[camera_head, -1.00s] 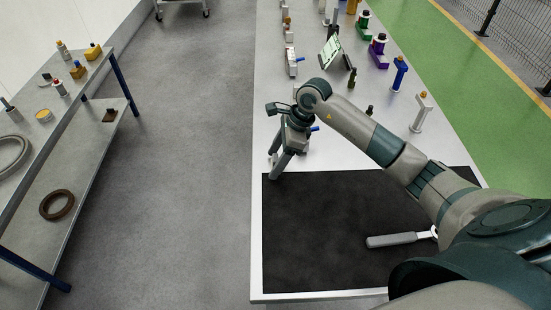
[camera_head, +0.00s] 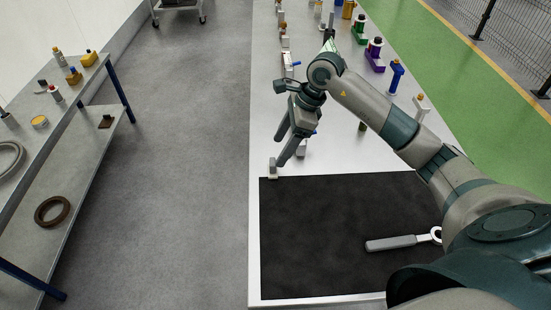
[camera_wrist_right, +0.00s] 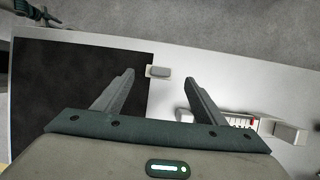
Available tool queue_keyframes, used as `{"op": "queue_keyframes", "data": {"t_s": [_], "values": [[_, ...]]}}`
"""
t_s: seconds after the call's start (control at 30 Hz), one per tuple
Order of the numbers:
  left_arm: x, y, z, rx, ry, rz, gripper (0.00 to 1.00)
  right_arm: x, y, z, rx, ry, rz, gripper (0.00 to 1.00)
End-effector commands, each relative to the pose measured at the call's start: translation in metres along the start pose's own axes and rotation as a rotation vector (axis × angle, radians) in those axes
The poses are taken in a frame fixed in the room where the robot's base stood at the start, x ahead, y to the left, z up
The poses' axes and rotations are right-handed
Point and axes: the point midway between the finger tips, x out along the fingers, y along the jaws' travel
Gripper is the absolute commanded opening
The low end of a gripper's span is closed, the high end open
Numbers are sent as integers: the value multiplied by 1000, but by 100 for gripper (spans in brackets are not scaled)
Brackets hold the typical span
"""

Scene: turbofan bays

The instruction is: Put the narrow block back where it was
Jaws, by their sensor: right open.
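A small light grey block (camera_head: 273,169), which looks like the narrow block, stands on the pale bench top at the far left corner of the black mat (camera_head: 330,235). In the right wrist view the block (camera_wrist_right: 158,72) lies at the mat's edge, in the gap between the fingertips. My right gripper (camera_head: 281,151) is open and just above or beside the block. In the right wrist view both fingers (camera_wrist_right: 159,78) are apart with nothing between them but the view of the block. Whether a finger touches it I cannot tell. My left gripper is not in view.
Several coloured parts, including a blue one (camera_head: 395,76), stand farther along the bench. A side table (camera_head: 85,120) is at left across clear floor.

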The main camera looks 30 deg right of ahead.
Motion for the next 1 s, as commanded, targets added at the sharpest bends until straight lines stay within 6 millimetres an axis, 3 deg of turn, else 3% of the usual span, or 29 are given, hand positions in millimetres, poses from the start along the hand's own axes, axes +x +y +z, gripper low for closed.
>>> {"op": "queue_keyframes", "data": {"t_s": [0.2,0.37,1.0], "values": [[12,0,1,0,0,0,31,-34,-1,0,-1,0,-2,65],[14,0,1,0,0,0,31,-48,0,0,0,-1,-1,65],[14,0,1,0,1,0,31,-51,0,0,1,-1,2,65]]}}
